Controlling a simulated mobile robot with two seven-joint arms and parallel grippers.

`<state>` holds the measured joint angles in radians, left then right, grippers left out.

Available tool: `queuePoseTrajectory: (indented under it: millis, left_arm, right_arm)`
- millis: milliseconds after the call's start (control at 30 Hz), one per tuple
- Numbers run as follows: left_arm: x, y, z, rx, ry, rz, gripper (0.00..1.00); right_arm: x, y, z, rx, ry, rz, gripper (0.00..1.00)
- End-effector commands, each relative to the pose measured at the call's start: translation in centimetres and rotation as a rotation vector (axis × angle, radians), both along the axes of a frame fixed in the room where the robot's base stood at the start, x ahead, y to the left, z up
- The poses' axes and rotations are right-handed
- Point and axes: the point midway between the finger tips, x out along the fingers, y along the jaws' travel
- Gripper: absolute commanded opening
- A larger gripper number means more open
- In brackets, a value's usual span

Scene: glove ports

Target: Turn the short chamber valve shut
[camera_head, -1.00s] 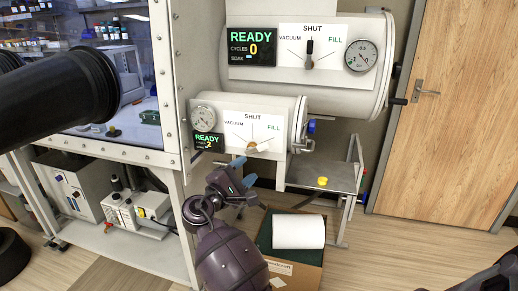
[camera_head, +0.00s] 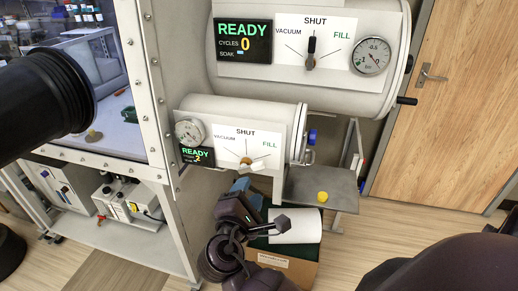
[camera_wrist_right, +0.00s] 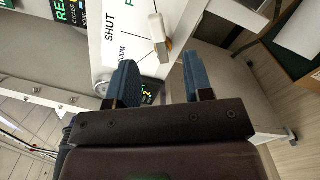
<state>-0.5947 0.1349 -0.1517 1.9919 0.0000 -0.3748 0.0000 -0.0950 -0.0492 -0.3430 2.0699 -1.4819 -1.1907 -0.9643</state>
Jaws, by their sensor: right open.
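The short chamber valve (camera_head: 250,165) is a cream lever with an orange hub on the lower chamber's white panel (camera_head: 222,143). The panel is marked vacuum, shut and fill. The lever does not point up at the shut mark; its exact setting is hard to tell. The lever also shows in the right wrist view (camera_wrist_right: 160,38), just beyond the fingertips. My right gripper (camera_head: 243,187) is below the valve in the head view, with blue fingers. In the right wrist view it (camera_wrist_right: 160,78) is open and empty, apart from the lever. My left gripper is not in view.
The larger upper chamber (camera_head: 392,60) has its own dark valve lever (camera_head: 311,50), pointing up at shut.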

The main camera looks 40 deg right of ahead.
Motion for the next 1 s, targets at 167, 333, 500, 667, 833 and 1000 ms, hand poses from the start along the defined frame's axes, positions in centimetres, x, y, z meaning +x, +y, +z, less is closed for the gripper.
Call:
queuePoseTrajectory:
  millis: [167, 333, 500, 667, 833, 1000]
  left_arm:
    - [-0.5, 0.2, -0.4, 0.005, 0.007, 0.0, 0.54]
    - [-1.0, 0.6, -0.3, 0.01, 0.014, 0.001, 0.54]
    - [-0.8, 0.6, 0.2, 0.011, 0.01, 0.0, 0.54]
    - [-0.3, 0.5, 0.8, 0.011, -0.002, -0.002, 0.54]
    - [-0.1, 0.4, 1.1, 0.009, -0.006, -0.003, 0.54]
    - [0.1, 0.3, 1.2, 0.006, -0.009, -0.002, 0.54]
  right_arm:
    - [0.6, -0.3, 0.2, -0.005, 0.008, 0.018, 0.47]
    - [2.0, -2.0, 0.3, -0.007, 0.005, 0.016, 0.47]
    - [3.9, -4.3, 0.4, -0.007, 0.005, 0.016, 0.47]
    - [5.5, -6.2, 0.3, -0.007, 0.006, 0.015, 0.47]
    - [6.7, -7.5, 0.2, -0.006, 0.007, 0.016, 0.47]
    - [7.2, -8.1, 0.2, -0.005, 0.007, 0.016, 0.47]
